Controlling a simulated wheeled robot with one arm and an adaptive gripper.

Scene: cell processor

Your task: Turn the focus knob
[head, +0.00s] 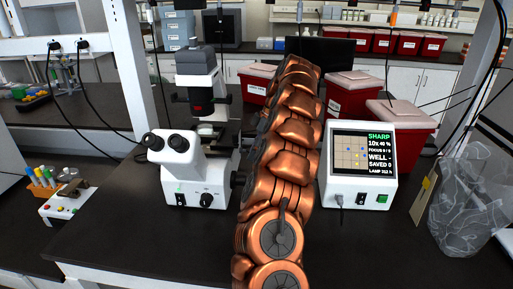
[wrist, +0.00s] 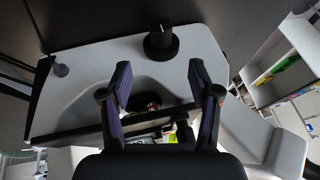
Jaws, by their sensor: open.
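My arm hides the gripper in the head view.
A white display unit (head: 361,165) reading SHARP stands right of my arm. Red bins (head: 351,98) stand behind. A clear bag (head: 465,210) is at the right, a tube rack (head: 43,183) at the left. The front bench (head: 130,235) is clear.

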